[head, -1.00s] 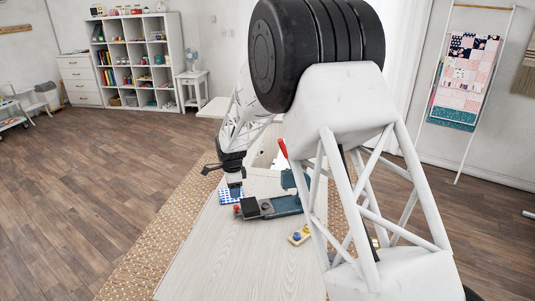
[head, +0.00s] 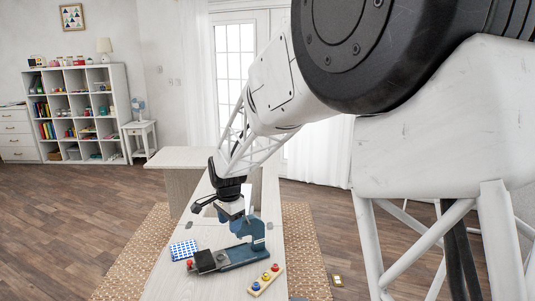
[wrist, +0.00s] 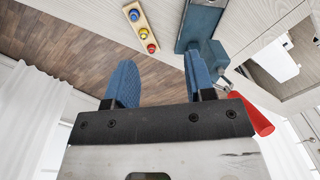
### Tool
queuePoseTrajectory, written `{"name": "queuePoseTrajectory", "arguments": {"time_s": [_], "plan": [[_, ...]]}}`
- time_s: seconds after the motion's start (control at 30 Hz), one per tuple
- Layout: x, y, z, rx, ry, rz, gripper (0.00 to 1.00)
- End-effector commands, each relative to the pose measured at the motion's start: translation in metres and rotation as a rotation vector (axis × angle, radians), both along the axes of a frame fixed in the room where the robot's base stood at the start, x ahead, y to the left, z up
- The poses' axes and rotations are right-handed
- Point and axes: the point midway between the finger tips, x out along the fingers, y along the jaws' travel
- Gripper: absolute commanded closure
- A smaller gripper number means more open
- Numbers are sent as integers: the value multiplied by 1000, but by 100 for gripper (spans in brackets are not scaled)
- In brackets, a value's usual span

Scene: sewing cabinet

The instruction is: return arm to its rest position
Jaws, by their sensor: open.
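My gripper (head: 232,212) is open and hangs in the air by the blue press in the head view. In the wrist view its two blue fingers (wrist: 160,82) are spread apart with nothing between them. The blue press (head: 240,256) stands on the pale wooden table; part of it is hidden behind my gripper. In the wrist view its blue body (wrist: 200,28) and a red handle (wrist: 254,112) lie beyond and beside the right finger. My arm reaches in from the right of the head view.
A blue-and-white checked cloth (head: 183,250) lies left of the press. A wooden strip (head: 265,281) with red, yellow and blue knobs lies at its right. The table's near surface (head: 205,287) is mostly bare. A white cubby shelf (head: 85,112) stands far back.

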Motion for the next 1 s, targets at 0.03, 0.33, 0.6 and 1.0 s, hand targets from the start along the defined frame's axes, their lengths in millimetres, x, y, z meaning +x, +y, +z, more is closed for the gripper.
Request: {"name": "queuePoseTrajectory", "arguments": {"time_s": [0.03, 0.33, 0.6, 1.0], "plan": [[-7, -12, 9, 1, -7, 15, 50], [-53, -76, 50, -5, -36, 131, 50], [-101, -129, 77, -15, -60, 237, 50], [-181, -195, 104, -39, -97, 393, 50]]}}
